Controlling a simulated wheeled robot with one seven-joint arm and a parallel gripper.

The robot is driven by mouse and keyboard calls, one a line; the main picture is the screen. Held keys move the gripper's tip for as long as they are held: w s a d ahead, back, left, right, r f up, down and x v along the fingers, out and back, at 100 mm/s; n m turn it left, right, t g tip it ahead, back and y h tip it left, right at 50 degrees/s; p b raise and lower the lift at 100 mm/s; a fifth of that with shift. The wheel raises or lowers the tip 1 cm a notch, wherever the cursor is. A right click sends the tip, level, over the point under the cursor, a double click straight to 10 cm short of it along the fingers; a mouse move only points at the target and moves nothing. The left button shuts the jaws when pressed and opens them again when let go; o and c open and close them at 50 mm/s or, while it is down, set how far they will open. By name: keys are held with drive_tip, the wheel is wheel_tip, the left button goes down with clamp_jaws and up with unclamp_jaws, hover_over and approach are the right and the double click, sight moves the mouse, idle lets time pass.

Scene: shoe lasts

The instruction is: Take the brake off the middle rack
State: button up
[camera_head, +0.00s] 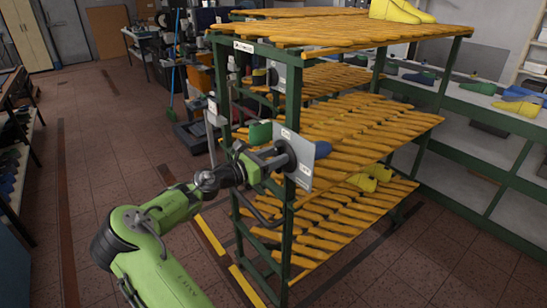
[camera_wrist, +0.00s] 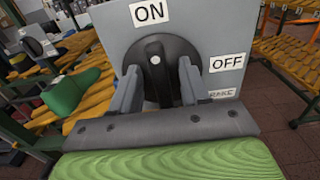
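The brake panel (camera_head: 305,160) is a grey plate on a green post of the nearest rack (camera_head: 362,115). In the wrist view the panel (camera_wrist: 215,45) carries the labels ON at the top, OFF at the right and BRAKE at the lower right. Its black rotary knob (camera_wrist: 155,65) has an upright handle with a white dot, turned towards ON. My gripper (camera_wrist: 159,75) has one finger on each side of the handle, with gaps showing, so it looks open around it. In the head view my gripper (camera_head: 277,157) is at the panel, its fingertips mostly hidden.
Similar grey panels (camera_head: 277,76) show on racks behind. A green last (camera_wrist: 75,88) lies on slats left of the panel. Yellow lasts (camera_head: 402,10) stand on the top shelf. A long bench (camera_head: 480,112) runs at the right. The tiled floor at left is mostly clear.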

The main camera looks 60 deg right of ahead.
clamp_jaws()
drive_tip(key=shift+s+a+f+m+b, duration=0.2)
drive_tip(key=shift+m+b, duration=0.45)
drive_tip(key=shift+m, duration=2.3)
drive_tip(key=shift+s+a+f+m+b, duration=0.1)
drive_tip(key=shift+s+f+m+b, duration=0.4)
drive_tip(key=shift+m, duration=2.5)
drive_tip(key=shift+w+a+f+m+b, duration=0.15)
drive_tip(key=shift+m+b, duration=0.65)
drive_tip(key=shift+m, duration=2.15)
drive_tip(key=shift+s+d, duration=0.1)
drive_tip(key=shift+o, duration=0.3)
unclamp_jaws()
